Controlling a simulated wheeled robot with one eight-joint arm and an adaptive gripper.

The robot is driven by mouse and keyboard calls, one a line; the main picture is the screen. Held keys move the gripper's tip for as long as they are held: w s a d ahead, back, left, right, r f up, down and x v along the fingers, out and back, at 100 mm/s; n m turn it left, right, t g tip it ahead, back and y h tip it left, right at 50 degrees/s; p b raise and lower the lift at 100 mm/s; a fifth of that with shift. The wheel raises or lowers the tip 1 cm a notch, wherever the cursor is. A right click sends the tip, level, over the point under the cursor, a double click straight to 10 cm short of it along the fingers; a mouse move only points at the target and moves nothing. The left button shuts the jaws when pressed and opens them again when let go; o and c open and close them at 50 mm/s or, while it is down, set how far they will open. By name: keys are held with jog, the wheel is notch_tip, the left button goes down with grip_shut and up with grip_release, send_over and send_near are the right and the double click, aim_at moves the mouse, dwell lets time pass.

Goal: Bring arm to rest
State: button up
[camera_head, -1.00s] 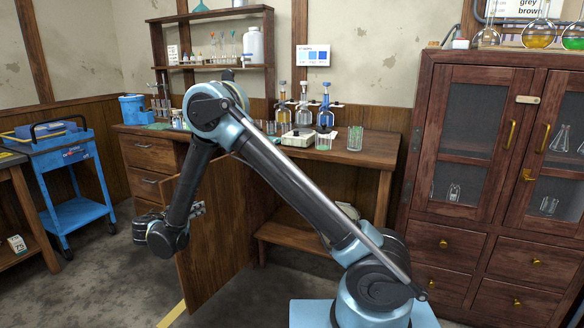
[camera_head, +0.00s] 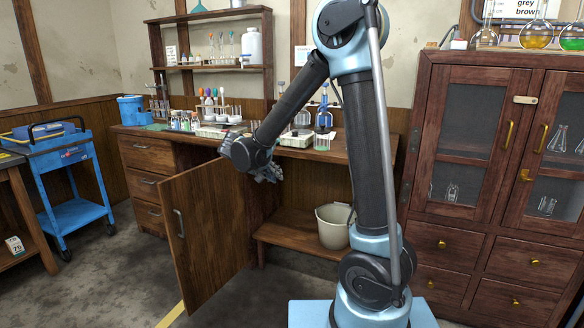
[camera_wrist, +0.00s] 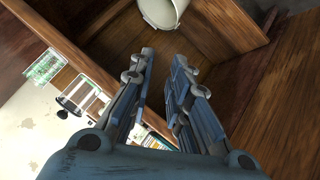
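My gripper (camera_head: 268,173) hangs at the end of my arm, in front of the wooden bench's edge and near the top of an open cabinet door (camera_head: 205,235). In the wrist view my gripper (camera_wrist: 158,90) shows two fingers apart with nothing between them. My arm is raised and bent, its upper link nearly upright in the head view.
A bucket (camera_head: 333,226) stands on the low shelf under the bench (camera_head: 300,152); it also shows in the wrist view (camera_wrist: 160,12). Glassware and racks crowd the bench top. A glass-door cabinet (camera_head: 418,190) is at right, a blue cart (camera_head: 68,180) at left.

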jog(key=s+d+r+g+y, duration=0.1)
jog(key=s+d+g, duration=0.1)
jog(key=s+d, duration=0.7)
jog(key=s+d+g+y, duration=0.15)
jog(key=s+d, duration=0.35)
jog(key=d, duration=0.7)
jog(key=s+d+f+g+y, duration=0.1)
jog(key=s+d+f+y, duration=0.1)
jog(key=s, duration=0.7)
jog(key=s+d+f+g+y, duration=0.1)
jog(key=s+d+f+y, duration=0.1)
jog(key=s+f, duration=0.3)
jog(key=s+d, duration=0.1)
jog(key=s, duration=0.3)
jog(key=shift+s+f+n, duration=0.3)
jog(key=shift+s+n, duration=0.1)
jog(key=shift+w+f, duration=0.2)
jog(key=shift+w, duration=0.25)
